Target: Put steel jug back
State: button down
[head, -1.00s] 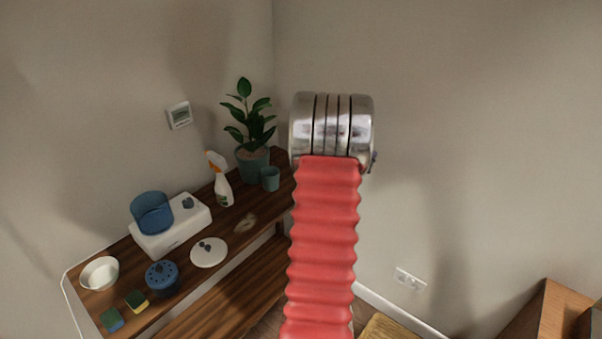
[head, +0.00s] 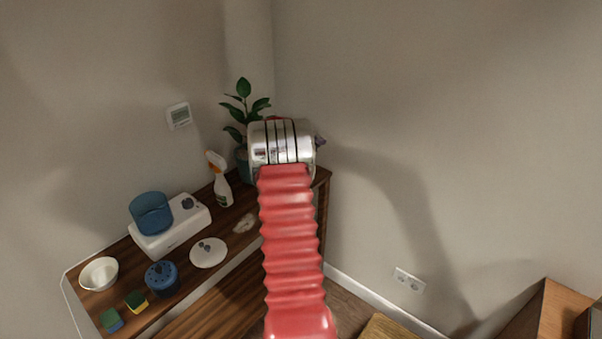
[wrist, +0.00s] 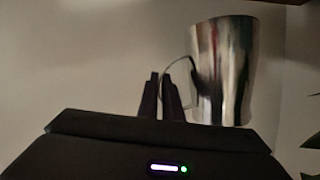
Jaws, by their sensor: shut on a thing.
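The steel jug (wrist: 226,72) shows in the wrist view, right of centre, shiny and upright or nearly so, with its curved handle to the left. My gripper (wrist: 163,97) is shut on the jug's handle, the dark fingers standing just left of the jug body. The lower end of the jug is at the dark gripper body's edge, so what lies under it is hidden. In the head view my red arm covers the gripper, and I cannot make out the jug there.
A wooden shelf unit (head: 225,222) stands along the left wall. Leaves show at the wrist view's right edge.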

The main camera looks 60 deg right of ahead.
notch_tip(320, 180, down, 6)
dwell(0.5)
jog(key=shift+f, duration=0.1)
jog(key=shift+f, duration=1.85)
jog(key=c, duration=2.2)
grip_release()
jog(key=shift+f, duration=0.1)
jog(key=shift+o, duration=1.3)
